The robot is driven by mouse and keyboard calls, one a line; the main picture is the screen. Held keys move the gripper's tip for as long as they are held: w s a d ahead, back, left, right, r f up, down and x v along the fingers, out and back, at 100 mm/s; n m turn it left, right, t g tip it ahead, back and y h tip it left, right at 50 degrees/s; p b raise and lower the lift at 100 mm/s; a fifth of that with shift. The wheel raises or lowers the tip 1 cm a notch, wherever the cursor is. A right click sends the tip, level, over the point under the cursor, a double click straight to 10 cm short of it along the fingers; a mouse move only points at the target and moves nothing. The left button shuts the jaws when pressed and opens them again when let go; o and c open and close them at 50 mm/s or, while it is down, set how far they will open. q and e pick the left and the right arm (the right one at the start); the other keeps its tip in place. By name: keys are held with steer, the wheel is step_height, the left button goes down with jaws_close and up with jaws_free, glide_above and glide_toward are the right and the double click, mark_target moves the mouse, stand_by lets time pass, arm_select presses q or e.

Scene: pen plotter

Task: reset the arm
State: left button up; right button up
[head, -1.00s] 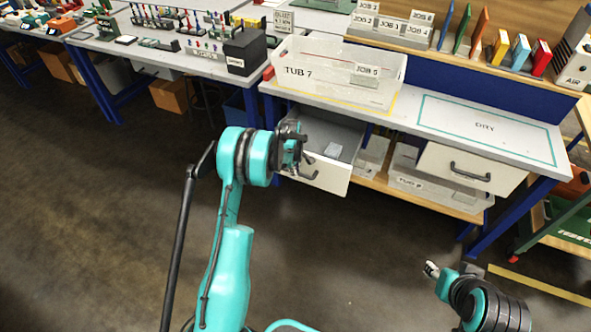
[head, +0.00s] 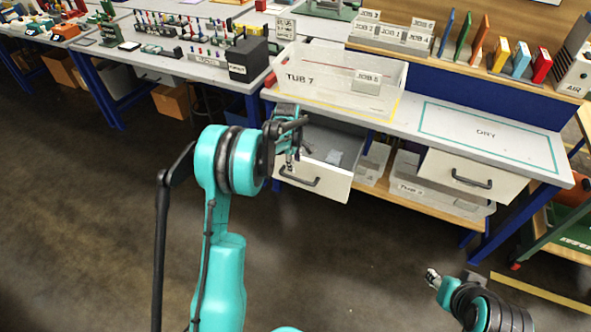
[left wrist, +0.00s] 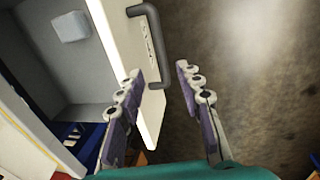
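My left arm, teal and black, comes up from the bottom left of the head view. Its gripper (head: 291,165) is in front of the open white drawer (head: 330,182) under the bench. In the left wrist view the two fingers (left wrist: 160,76) stand apart, with nothing clamped between them. The dark drawer handle (left wrist: 151,40) shows just beyond the fingertips; I cannot tell whether a finger touches it. My right gripper (head: 433,278) is low at the right over the floor, too small to tell its opening.
The drawer holds a small pale block (left wrist: 70,27). Above it, a translucent tub marked TUB 7 (head: 310,85) stands on the bench. The floor (head: 90,220) left of my left arm is clear.

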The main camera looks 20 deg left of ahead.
arm_select(q)
steer(key=shift+s+r, duration=0.15)
steer(key=shift+r, duration=0.7)
steer(key=s+d+r+m+t, duration=0.1)
steer(key=s+d+r+m, duration=0.3)
steer(key=s+r, duration=0.25)
steer(key=s+d+r+m+t, duration=0.1)
steer(key=s+d+r+m, duration=0.3)
steer(key=s+r, duration=0.25)
steer(key=s+d+m+t, duration=0.1)
steer(key=s+d+m, duration=0.2)
steer(key=s, duration=0.6)
steer(key=s+d+m+t, duration=0.2)
steer(key=s+d+m, duration=0.1)
steer(key=s+m, duration=0.4)
steer(key=shift+s+r, duration=0.2)
steer(key=shift+s, duration=0.95)
